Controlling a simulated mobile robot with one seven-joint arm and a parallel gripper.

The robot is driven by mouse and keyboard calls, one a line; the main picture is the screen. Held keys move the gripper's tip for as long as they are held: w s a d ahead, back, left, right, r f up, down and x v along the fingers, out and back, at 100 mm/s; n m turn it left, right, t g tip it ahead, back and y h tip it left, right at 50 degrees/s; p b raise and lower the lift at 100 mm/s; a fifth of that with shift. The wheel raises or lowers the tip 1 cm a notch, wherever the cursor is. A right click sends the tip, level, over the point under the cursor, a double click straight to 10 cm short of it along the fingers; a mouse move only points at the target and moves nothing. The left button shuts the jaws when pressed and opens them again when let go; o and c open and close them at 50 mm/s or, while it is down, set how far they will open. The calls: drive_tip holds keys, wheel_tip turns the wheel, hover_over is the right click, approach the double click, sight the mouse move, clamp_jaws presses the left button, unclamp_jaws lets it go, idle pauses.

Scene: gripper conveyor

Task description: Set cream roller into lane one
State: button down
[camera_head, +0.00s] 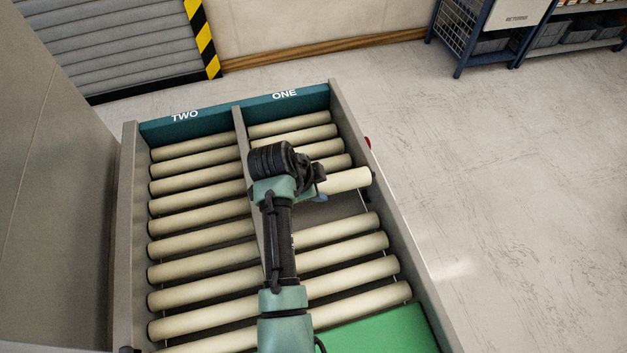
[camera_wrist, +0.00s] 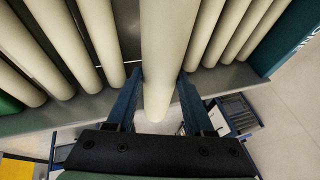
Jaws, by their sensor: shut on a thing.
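The cream roller (camera_head: 347,181) is in lane one, on the right side of the conveyor, at a gap in the row of rollers. My gripper (camera_head: 318,190) is shut on it from above; the arm hides its left part in the head view. In the wrist view the roller (camera_wrist: 168,60) runs between the two blue fingers of my gripper (camera_wrist: 157,95), its near end sticking out past them. It looks larger and nearer than the rollers beside it. Whether it rests in its seats, I cannot tell. The lane one sign (camera_head: 285,95) is on the teal end board.
Lane two (camera_head: 185,115) lies left of a grey divider (camera_head: 241,130) and holds several cream rollers. Other rollers (camera_head: 340,229) lie in lane one on both sides of the gap. A grey side rail (camera_head: 395,235) bounds lane one. A green panel (camera_head: 385,332) is at the near end.

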wheel_tip(320, 180, down, 11)
drive_tip(key=b, duration=0.8)
drive_tip(key=shift+r, duration=0.15)
drive_tip(key=shift+a, duration=0.1)
drive_tip(key=shift+c, duration=1)
unclamp_jaws()
drive_tip(key=shift+s+f, duration=0.15)
drive_tip(key=shift+f, duration=0.05)
drive_tip(key=v, duration=1.3)
drive_tip(key=shift+r+p, duration=0.2)
drive_tip(key=shift+p, duration=0.25)
